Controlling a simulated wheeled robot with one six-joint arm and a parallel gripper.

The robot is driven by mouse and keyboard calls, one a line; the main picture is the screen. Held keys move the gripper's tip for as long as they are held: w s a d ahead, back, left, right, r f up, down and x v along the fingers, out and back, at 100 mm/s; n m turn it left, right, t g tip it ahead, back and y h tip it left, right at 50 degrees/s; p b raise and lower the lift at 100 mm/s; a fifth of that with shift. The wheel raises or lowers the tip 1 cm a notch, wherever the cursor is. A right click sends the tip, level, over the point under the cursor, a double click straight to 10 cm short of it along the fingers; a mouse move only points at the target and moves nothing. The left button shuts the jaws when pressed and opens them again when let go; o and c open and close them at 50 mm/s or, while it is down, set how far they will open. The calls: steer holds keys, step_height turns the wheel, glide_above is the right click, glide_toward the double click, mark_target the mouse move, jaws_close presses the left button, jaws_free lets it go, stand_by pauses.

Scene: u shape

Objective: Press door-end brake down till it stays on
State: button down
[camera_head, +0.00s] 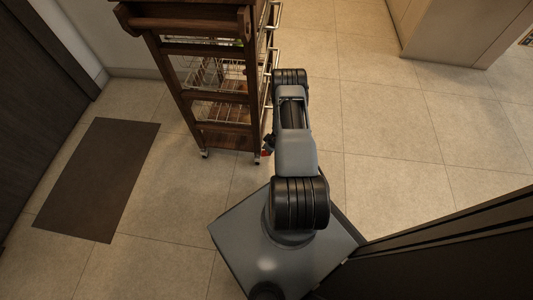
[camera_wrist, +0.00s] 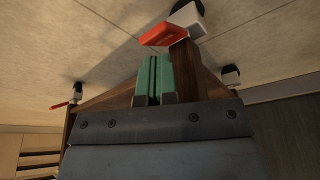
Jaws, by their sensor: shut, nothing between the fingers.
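A wooden kitchen cart (camera_head: 230,137) stands on small casters. In the wrist view a red brake lever (camera_wrist: 163,34) sticks out from a near caster (camera_wrist: 188,17), and looks larger than the other. A second red lever (camera_wrist: 60,105) shows by a caster (camera_wrist: 77,90) at the left. In the head view a bit of red (camera_head: 265,154) shows at the cart's near right caster. My gripper (camera_wrist: 155,72) has green fingertips shut together, with nothing between them. The fingertips are close to the larger red lever but appear apart from it. In the head view my arm hides most of the gripper.
Another caster (camera_wrist: 230,76) shows at the right of the wrist view. A dark mat (camera_head: 98,178) lies left of the cart, near a dark panel (camera_head: 35,85). A dark edge (camera_head: 450,250) stands at lower right. The tiled floor to the right is clear.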

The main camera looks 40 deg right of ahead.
steer(key=shift+f, duration=0.25)
steer(key=shift+f+b, duration=2.6)
steer(key=shift+f, duration=0.05)
steer(key=shift+r, duration=0.15)
step_height(320, 180, up, 9)
steer(key=p, duration=0.7)
steer(key=shift+p, duration=0.3)
